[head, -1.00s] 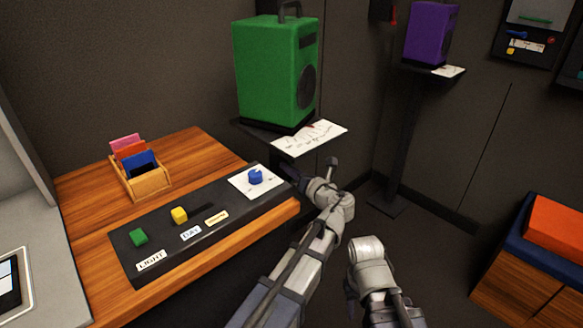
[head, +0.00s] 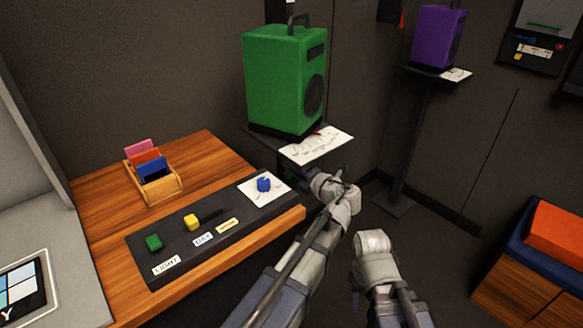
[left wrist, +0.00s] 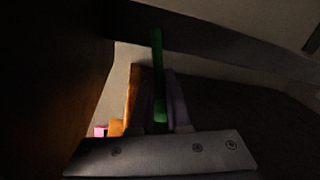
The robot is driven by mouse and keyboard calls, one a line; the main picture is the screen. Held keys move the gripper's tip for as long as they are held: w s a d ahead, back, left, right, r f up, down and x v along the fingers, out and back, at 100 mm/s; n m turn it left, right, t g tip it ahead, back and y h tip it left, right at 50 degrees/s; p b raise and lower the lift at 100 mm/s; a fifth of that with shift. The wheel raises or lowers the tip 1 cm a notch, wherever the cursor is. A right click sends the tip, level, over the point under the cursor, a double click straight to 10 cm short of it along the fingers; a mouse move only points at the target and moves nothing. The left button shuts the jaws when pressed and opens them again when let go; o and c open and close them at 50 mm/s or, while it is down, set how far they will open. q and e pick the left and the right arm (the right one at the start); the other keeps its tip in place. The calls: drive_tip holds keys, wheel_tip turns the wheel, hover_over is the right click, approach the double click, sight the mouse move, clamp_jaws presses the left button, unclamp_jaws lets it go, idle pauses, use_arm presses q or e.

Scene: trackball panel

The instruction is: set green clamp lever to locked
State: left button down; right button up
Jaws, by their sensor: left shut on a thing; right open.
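The green clamp lever (left wrist: 157,75) shows in the left wrist view as a narrow upright green bar. Its lower end lies between the two fingers of my left gripper (left wrist: 156,112), which is shut on it. In the head view my left gripper (head: 322,184) is just below the shelf under the green speaker; the lever cannot be made out there. My right gripper (head: 371,243) is open and empty, lower and to the right, apart from everything. Its fingers are mostly hidden.
The green speaker (head: 283,80) stands on a shelf with a white paper (head: 318,145). A black panel (head: 180,250) with green, yellow and blue controls lies on the wooden table (head: 95,225). A purple speaker (head: 437,38) stands behind. An orange box (head: 557,230) is at right.

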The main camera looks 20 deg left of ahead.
use_arm(q)
drive_tip(key=shift+r+m, duration=0.15)
drive_tip(key=shift+m, duration=0.15)
use_arm(e)
drive_tip(key=shift+r, duration=0.15)
use_arm(q)
drive_tip(key=c, duration=0.9)
unclamp_jaws()
drive_tip(key=shift+s, duration=0.1)
use_arm(e)
drive_tip(key=shift+d, duration=0.1)
